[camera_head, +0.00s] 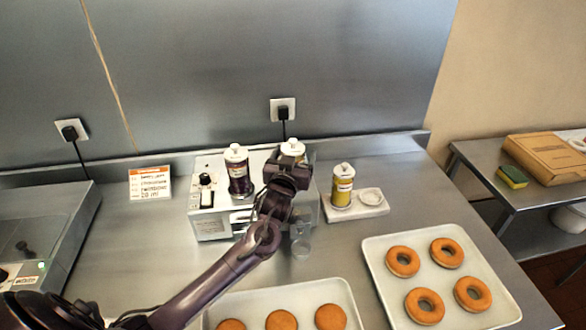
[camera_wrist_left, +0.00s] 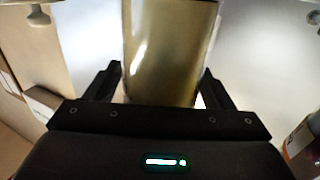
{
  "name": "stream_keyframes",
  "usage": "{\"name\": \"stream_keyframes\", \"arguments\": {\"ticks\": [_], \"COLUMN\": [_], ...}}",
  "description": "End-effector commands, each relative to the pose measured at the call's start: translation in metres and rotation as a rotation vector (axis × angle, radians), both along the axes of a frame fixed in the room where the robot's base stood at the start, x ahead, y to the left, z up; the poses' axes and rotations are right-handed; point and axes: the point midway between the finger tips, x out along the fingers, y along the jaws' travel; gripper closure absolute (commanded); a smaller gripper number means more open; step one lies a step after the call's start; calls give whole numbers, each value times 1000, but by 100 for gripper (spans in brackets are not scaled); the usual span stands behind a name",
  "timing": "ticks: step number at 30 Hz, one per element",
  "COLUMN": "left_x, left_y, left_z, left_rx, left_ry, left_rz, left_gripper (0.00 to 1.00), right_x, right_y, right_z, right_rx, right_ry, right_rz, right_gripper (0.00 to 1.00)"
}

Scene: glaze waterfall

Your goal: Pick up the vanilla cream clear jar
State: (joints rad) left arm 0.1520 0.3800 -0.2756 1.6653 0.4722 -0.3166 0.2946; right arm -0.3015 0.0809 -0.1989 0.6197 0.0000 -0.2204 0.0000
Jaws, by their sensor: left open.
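A clear jar with a white lid (camera_head: 293,147) stands on the metal appliance, mostly hidden behind my left gripper (camera_head: 288,168). In the left wrist view a jar with pale, cream-brown contents (camera_wrist_left: 168,45) fills the space between the two black fingers. I take it to be the vanilla cream jar; no label is readable. The left gripper is open, one finger on each side of the jar, and I cannot tell whether either touches it. My right gripper is not in view.
A dark-filled jar (camera_head: 238,174) stands left on the appliance (camera_head: 212,228). A yellow jar (camera_head: 342,187) stands on a pale holder (camera_head: 372,209) to the right. Doughnut trays (camera_head: 378,258) lie in front. A small clear cup (camera_head: 301,247) stands before the appliance.

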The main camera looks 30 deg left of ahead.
Motion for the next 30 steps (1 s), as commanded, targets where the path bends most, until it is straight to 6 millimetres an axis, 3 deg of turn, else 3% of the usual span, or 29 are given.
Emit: {"name": "stream_keyframes", "arguments": {"ticks": [7, 21, 30], "left_x": [1, 1, 1], "left_y": [0, 0, 0], "left_z": [-1, 1, 4], "left_rx": [-1, 0, -1], "left_ry": [-1, -4, -5], "left_rz": [-1, 0, 0], "left_gripper": [27, 85, 85], "right_x": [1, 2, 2], "right_y": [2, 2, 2], "right_z": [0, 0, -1], "right_rx": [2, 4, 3], "right_ry": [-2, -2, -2], "right_rz": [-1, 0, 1], "right_gripper": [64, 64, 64]}}
